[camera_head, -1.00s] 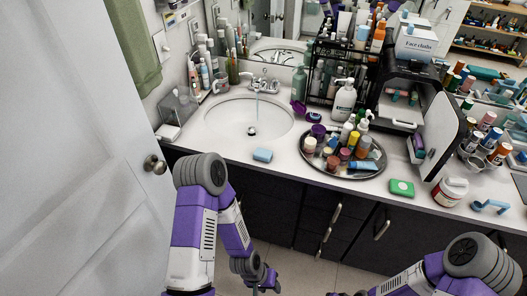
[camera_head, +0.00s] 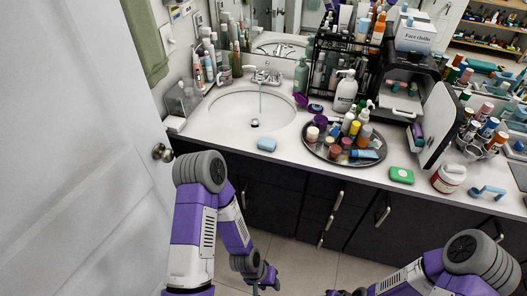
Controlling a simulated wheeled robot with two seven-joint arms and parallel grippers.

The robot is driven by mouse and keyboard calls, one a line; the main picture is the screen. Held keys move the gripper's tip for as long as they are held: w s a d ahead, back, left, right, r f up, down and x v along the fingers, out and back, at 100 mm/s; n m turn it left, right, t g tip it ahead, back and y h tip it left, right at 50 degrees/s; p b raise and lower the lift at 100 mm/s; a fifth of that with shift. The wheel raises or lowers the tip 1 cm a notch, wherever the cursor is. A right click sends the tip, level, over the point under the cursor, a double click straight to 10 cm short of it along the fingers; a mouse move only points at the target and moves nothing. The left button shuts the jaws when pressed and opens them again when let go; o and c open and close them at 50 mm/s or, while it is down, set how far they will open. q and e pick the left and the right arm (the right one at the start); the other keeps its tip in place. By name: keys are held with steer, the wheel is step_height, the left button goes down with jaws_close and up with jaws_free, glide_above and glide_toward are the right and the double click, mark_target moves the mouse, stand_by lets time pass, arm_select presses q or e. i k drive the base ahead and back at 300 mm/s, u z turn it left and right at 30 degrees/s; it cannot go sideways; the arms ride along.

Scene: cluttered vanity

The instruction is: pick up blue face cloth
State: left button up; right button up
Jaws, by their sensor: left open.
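A small light blue block (camera_head: 267,144), which looks like the folded blue face cloth, lies flat on the white counter (camera_head: 215,146), in front of the sink near the front edge. It is too small to tell cloth from sponge. My left gripper (camera_head: 268,284) is open and empty, low in front of the dark cabinets, well below the cloth and apart from it. My right arm comes in at the bottom right; its gripper (camera_head: 343,293) is mostly cut off by the bottom edge, so its jaws do not show clearly.
A sink (camera_head: 253,113) lies behind the cloth. A round tray (camera_head: 312,146) crowded with bottles stands to its right. A green block (camera_head: 401,175) and a white jar (camera_head: 449,177) are further right. A white door (camera_head: 75,160) stands close on the left. A "Face cloths" box (camera_head: 415,35) is at the back.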

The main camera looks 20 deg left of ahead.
mark_target(268, 144)
steer(key=k, duration=1.15)
steer(key=u, duration=0.55)
steer(key=i, duration=1.75)
steer(key=z, duration=0.8)
